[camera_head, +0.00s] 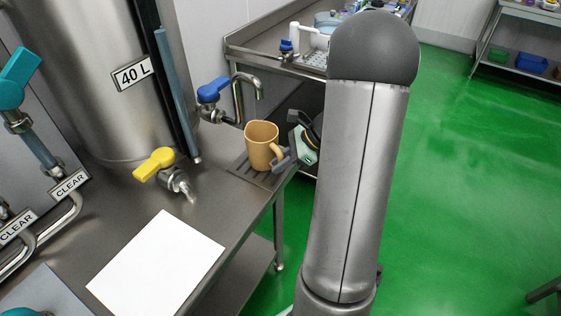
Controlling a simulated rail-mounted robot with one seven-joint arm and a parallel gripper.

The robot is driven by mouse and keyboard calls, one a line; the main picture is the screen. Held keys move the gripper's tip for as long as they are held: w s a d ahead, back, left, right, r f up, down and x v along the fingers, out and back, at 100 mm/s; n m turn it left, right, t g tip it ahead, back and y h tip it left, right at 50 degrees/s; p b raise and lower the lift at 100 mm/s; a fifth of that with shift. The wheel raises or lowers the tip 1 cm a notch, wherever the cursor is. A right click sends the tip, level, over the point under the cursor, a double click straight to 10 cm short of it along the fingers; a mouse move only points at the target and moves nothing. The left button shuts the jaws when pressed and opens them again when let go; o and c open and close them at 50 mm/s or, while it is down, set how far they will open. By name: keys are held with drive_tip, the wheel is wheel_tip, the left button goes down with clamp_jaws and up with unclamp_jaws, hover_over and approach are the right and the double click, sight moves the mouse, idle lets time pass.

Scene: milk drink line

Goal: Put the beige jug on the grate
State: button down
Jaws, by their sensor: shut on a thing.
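The beige jug (261,143) is upright with its open mouth up and its handle toward the right. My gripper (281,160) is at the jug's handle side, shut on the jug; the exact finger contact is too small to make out. The grate (241,171) is a dark slotted panel at the right end of the steel counter. The jug is over the grate, and its base looks on it or very close above it; I cannot tell which. The jug hides part of the grate.
A curved spout with a blue-handled tap (213,90) stands just behind the jug. A yellow-handled tap (155,164) is to the left, before the steel tank (90,80). A white sheet (157,265) lies on the front counter. Green floor is open at right.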

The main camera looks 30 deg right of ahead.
drive_tip(key=c, duration=1.4)
unclamp_jaws()
drive_tip(key=shift+f, duration=0.1)
drive_tip(key=shift+o, duration=0.2)
drive_tip(key=v, duration=1.2)
drive_tip(key=s+a+n+g+h, duration=0.2)
drive_tip(key=a+n, duration=0.4)
drive_tip(key=a, duration=0.3)
drive_tip(key=s+a+n+g+h, duration=0.1)
drive_tip(key=s+a+n+g, duration=0.2)
drive_tip(key=a+n, duration=0.5)
drive_tip(key=s+a+f+n+h, duration=0.2)
drive_tip(key=s+a+n+h, duration=0.2)
drive_tip(key=s+a+n, duration=0.4)
drive_tip(key=shift+a+n+t+h, duration=0.35)
drive_tip(key=shift+n+t+h, duration=0.05)
drive_tip(key=shift+n, duration=0.7)
